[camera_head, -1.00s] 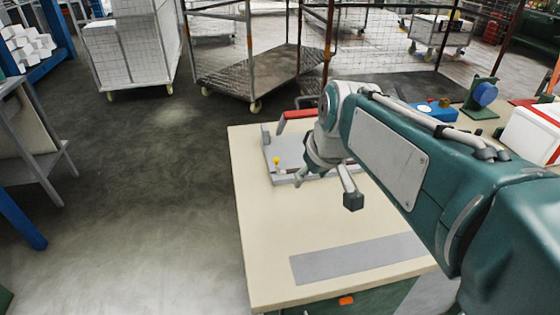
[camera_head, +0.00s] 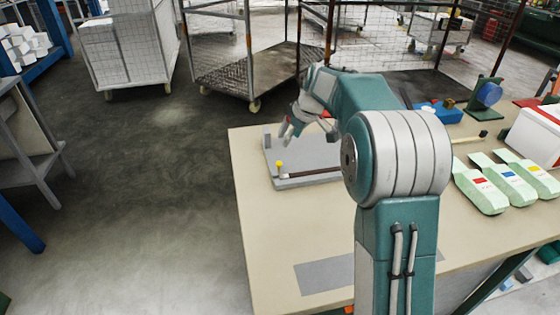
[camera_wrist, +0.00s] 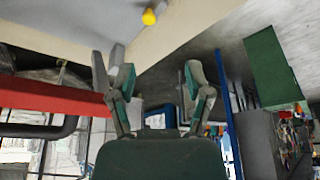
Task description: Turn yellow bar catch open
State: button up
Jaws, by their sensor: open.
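A small yellow knob (camera_head: 279,163) stands at the near left of a flat grey plate fixture (camera_head: 273,148) on the table. A thin dark bar (camera_head: 312,173) lies along the plate's near edge, with its left end close to the knob. The yellow knob also shows at the top of the wrist view (camera_wrist: 149,17), beyond my fingers and apart from them. My gripper (camera_head: 306,133) is above the far part of the fixture; it also shows in the wrist view (camera_wrist: 145,70) with its fingers spread and nothing between them. My arm hides the fixture's right side.
A red bar (camera_wrist: 50,97) crosses the left of the wrist view, close to my left finger. Several pale green bottles (camera_head: 480,190) lie on the right of the beige table (camera_head: 270,235). A blue box (camera_head: 440,112) stands behind my arm. The near left tabletop is clear.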

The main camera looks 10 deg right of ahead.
aim_at(279, 163)
jog(key=shift+n, duration=0.3)
jog(key=x, duration=0.4)
jog(key=w+x, duration=0.1)
jog(key=x, duration=0.4)
jog(key=d+x, duration=0.1)
jog(key=x, duration=0.3)
jog(key=shift+w+f, duration=0.15)
jog(key=shift+w, duration=0.15)
grip_shut()
